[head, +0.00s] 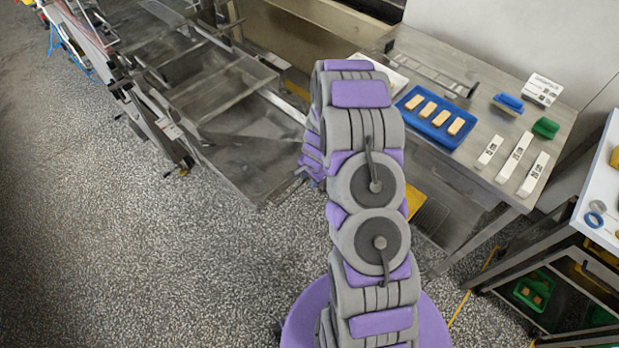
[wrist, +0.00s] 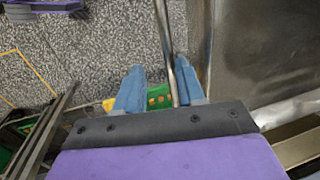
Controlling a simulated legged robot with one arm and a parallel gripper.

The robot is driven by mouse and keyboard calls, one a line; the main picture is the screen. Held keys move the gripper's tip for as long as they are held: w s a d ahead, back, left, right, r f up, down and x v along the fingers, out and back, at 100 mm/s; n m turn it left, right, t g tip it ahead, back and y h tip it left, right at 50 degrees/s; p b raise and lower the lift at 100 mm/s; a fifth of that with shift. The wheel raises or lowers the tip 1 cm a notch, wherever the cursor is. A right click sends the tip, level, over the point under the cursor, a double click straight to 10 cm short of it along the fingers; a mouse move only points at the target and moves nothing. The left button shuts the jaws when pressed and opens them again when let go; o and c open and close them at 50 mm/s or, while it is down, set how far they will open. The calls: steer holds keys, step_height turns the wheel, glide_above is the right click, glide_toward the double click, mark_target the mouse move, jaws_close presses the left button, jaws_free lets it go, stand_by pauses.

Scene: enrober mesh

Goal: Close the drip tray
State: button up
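The drip tray appears to be the wide, shallow metal pan (head: 250,150) sticking out of the machine at left centre in the head view, low above the floor. In the wrist view a flat metal pan surface (wrist: 255,50), likely the same tray, fills the upper right. A thin metal bar (wrist: 168,55), possibly its handle, runs down the picture beside it. My gripper (wrist: 158,72) has its two blue fingers apart, with the bar passing between them, nearer the right finger. I cannot tell whether that finger touches it. In the head view my arm hides the gripper.
A metal table (head: 480,125) with a blue tray (head: 413,107) of bars and white boxes stands at right. A shelf rack with a green crate (head: 533,291) is at lower right. The machine's metal frame (head: 165,130) extends at left. Speckled floor (head: 130,260) is clear at lower left.

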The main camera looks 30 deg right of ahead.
steer(key=s+r+p, duration=0.1)
steer(key=r+p, duration=0.5)
steer(key=r, duration=0.3)
steer(key=s+d+r+p, duration=0.1)
steer(key=r+p, duration=0.4)
steer(key=r, duration=0.5)
steer(key=shift+s+d+r+p, duration=0.15)
steer(key=shift+s+r+p, duration=0.2)
steer(key=shift+s, duration=0.45)
stand_by(0.7)
stand_by(0.3)
